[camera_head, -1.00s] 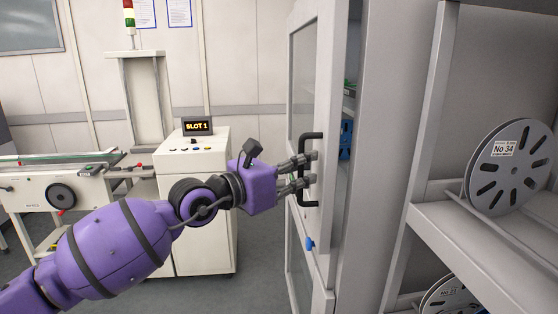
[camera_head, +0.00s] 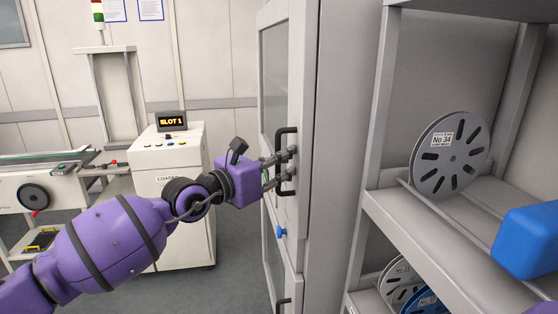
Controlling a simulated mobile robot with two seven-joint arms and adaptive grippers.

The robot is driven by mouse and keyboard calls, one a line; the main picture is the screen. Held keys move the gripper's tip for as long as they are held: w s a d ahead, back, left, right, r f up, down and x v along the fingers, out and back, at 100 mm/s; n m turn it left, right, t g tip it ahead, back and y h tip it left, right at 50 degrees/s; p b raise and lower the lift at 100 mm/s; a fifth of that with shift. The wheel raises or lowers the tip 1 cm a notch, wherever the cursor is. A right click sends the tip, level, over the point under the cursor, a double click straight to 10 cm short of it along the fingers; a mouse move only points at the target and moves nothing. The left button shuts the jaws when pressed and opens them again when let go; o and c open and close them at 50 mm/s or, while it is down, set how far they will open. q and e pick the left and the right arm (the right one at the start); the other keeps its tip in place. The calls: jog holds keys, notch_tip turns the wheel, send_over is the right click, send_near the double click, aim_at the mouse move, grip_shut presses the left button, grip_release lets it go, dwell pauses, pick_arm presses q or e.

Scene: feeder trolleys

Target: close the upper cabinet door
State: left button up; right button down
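The upper cabinet door (camera_head: 275,95) is a light grey panel with a window and a black vertical handle (camera_head: 284,160). It stands flush or nearly flush with the cabinet (camera_head: 335,130); no inside shows, and I cannot tell whether a thin gap remains. My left gripper (camera_head: 279,170) comes in from the left. Its two fingers are spread apart at the handle, one higher and one lower, touching or very close to the door. My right gripper is not in view.
A lower cabinet door with a black handle (camera_head: 283,306) is below. On the right is a shelf (camera_head: 440,235) with a No 34 reel (camera_head: 449,152), more reels below and a blue object (camera_head: 530,240). A loader cabinet marked SLOT 1 (camera_head: 184,190) stands behind my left arm.

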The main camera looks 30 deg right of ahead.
pick_arm(q)
jog(key=shift+o, duration=1.1)
jog(key=shift+s+d, duration=0.15)
jog(key=shift+s, duration=0.15)
jog(key=shift+r, duration=0.1)
jog(key=shift+w, duration=0.2)
jog(key=v, duration=1.2)
